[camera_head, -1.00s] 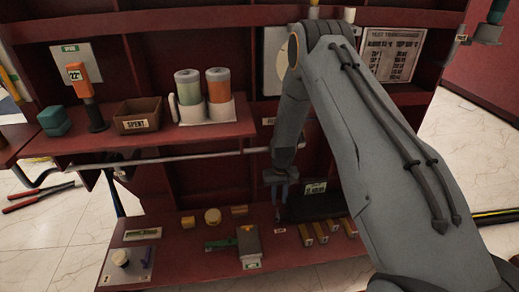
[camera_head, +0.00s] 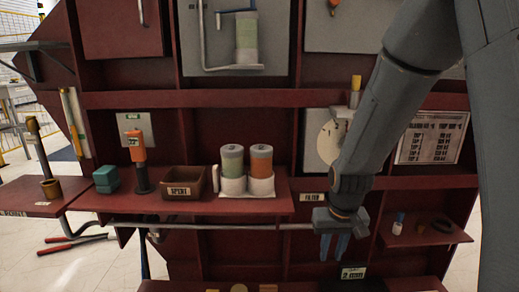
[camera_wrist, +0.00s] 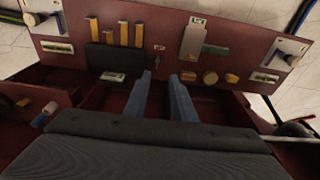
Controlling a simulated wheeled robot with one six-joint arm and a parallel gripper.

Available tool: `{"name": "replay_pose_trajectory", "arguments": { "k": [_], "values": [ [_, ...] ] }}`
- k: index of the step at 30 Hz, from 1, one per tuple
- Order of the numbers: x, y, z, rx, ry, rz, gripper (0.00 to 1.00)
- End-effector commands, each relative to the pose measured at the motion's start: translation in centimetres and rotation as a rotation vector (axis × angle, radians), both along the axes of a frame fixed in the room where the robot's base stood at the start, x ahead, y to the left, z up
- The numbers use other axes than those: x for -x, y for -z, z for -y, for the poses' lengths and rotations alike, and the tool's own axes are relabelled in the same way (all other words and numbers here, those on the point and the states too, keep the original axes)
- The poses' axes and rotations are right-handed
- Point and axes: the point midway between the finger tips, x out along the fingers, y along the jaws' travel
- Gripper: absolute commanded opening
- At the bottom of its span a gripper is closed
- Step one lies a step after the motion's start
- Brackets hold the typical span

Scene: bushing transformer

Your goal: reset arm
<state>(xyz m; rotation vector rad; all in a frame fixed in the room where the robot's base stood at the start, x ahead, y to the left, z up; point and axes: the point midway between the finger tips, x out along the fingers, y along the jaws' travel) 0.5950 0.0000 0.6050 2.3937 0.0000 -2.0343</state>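My gripper (camera_head: 335,246) hangs pointing down in front of the red shelf unit, at the height of the FILTER label and the metal rail. In the wrist view its two blue fingers (camera_wrist: 162,98) stand apart with nothing between them. It is open and empty. Below it, a black block (camera_wrist: 108,58) with a label and several yellow bars (camera_wrist: 122,33) lie on the lower red shelf. My arm reaches down from the upper right in the head view.
The middle shelf (camera_head: 200,206) holds a brown SPENT bin (camera_head: 183,182), an orange-topped tool (camera_head: 137,160), a teal block (camera_head: 106,179) and two jars (camera_head: 246,168). A metal rail (camera_head: 240,227) runs along its front. A small side shelf (camera_head: 425,235) is at the right.

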Motion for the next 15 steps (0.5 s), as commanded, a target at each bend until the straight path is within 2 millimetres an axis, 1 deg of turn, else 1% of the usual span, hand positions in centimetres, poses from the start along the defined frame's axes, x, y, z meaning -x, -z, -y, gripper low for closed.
{"name": "replay_pose_trajectory", "arguments": {
  "k": [1, 4, 9, 15],
  "values": [
    [1.4, -1.2, 0.0, 0.000, 0.000, 0.013, 0.23],
    [3.7, -2.8, 0.0, 0.000, 0.000, 0.029, 0.23],
    [6.9, -4.3, 0.0, 0.000, 0.000, 0.048, 0.23],
    [10.1, -5.5, 0.0, 0.000, 0.000, 0.068, 0.23]
  ]
}}
